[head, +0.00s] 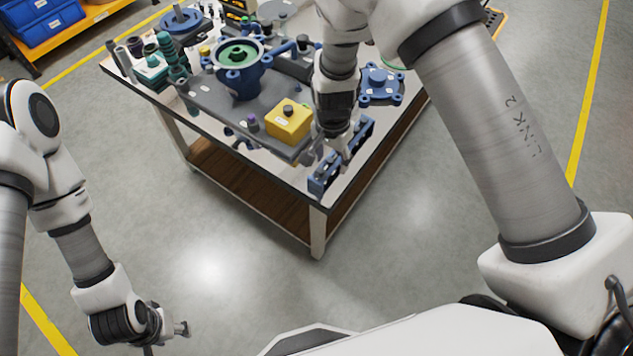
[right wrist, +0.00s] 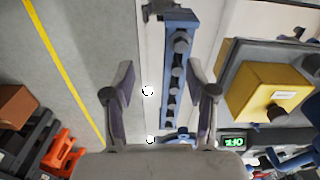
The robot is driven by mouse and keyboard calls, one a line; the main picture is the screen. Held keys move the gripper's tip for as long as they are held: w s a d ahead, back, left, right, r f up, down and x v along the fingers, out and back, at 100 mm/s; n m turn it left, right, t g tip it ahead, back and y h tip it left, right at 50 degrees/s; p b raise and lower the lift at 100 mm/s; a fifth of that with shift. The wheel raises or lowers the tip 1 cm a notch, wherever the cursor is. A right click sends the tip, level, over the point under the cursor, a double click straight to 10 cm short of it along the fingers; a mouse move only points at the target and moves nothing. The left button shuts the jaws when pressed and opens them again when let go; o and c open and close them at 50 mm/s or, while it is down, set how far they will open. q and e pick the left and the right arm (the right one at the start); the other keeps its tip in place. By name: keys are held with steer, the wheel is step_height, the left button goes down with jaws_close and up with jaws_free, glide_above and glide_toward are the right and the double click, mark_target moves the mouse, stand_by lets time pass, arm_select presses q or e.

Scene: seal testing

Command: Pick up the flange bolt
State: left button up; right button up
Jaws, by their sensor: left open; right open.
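Several grey flange bolts (right wrist: 181,42) stand in a row in a long blue rack (right wrist: 183,18) in the right wrist view. The rack (head: 322,181) also shows at the front right edge of the table in the head view, partly hidden by my right gripper. My right gripper (right wrist: 160,66) is open, its two fingers spread to either side of the rack's line, with nothing held between them. In the head view my right gripper (head: 337,154) hangs over the rack. My left gripper (head: 170,340) is open and empty, low over the floor and away from the table.
The table (head: 318,192) carries a yellow box (head: 289,122) with a knob left of the rack, a blue housing with a green top (head: 240,56), and a blue flanged cover (head: 380,84) behind. A green-lit display (right wrist: 233,142) shows beside the rack. Floor in front is clear.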

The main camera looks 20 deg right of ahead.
mark_target(321, 171)
steer(key=shift+w+a+r+m, duration=0.3)
steer(key=shift+w+a+r, duration=0.45)
steer(key=shift+a+r, duration=0.1)
steer(key=shift+f, duration=0.3)
steer(key=f, duration=0.2)
steer(key=f+p, duration=0.1)
steer(key=f, duration=0.1)
steer(key=f+p, duration=0.1)
steer(key=f, duration=0.1)
steer(key=shift+w+f, duration=0.3)
steer(key=shift+f, duration=0.05)
steer(key=shift+s, duration=0.15)
jaws_close()
